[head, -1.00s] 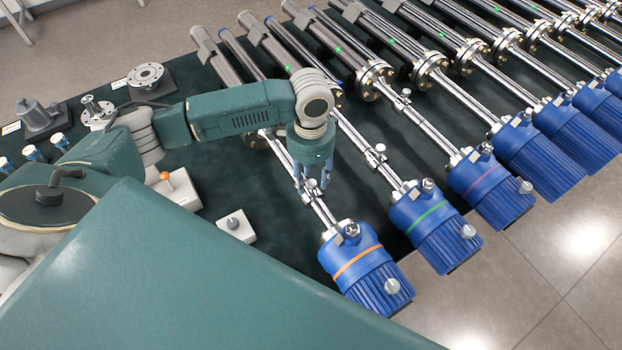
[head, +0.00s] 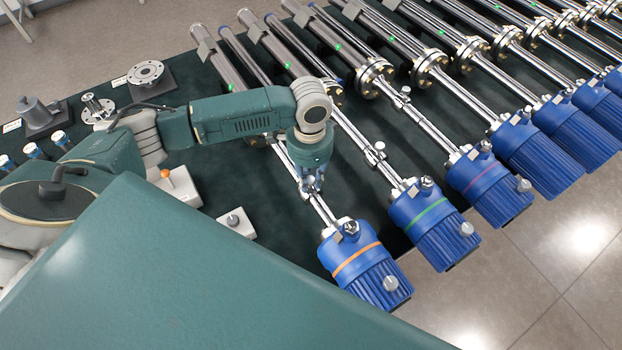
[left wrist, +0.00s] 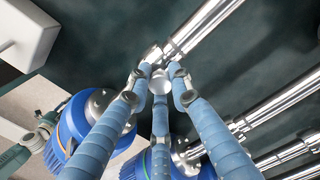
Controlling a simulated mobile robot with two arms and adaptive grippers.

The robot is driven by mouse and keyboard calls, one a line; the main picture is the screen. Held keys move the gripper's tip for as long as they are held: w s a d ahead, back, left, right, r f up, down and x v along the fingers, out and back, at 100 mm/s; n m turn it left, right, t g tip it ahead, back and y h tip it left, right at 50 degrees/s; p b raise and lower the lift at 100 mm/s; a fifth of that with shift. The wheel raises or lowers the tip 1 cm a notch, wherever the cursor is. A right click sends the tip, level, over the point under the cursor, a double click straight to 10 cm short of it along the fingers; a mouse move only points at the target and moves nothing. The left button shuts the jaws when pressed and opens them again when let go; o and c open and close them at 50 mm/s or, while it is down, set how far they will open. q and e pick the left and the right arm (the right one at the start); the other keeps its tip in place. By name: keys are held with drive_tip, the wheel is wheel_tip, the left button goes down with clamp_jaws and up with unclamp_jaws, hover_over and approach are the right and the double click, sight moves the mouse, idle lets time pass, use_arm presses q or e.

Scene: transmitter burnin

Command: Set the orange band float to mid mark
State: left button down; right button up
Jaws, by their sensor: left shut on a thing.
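The orange-band transmitter (head: 352,266) has a blue ribbed head with an orange stripe, at the near end of a slanting metal rod (head: 322,208). My left gripper (head: 311,188) points down over this rod, above the blue head. In the left wrist view, its blue fingers are shut around the pale round knob (left wrist: 160,82) of the float, a metal collar (left wrist: 154,56) on the rod. In the head view, the gripper hides most of the float. No marks on the rod can be made out. My right gripper is not in view.
A green-band transmitter (head: 430,216) and a pink-band one (head: 484,178) lie parallel to the right, with more blue heads beyond. A box with an orange-topped lever (head: 172,184) and a white box with a grey knob (head: 236,222) sit to the left.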

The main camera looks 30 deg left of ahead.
use_arm(q)
drive_tip(key=w+a, duration=0.1)
drive_tip(key=a, duration=0.1)
drive_tip(key=w+a, duration=0.1)
drive_tip(key=a, duration=0.1)
drive_tip(key=w+a+p, duration=0.1)
drive_tip(key=shift+w+a, duration=0.2)
drive_tip(key=shift+a, duration=0.2)
drive_tip(key=c, duration=1.5)
unclamp_jaws()
drive_tip(key=shift+c, duration=0.2)
drive_tip(key=shift+r, duration=0.1)
wheel_tip(320, 180, up, 12)
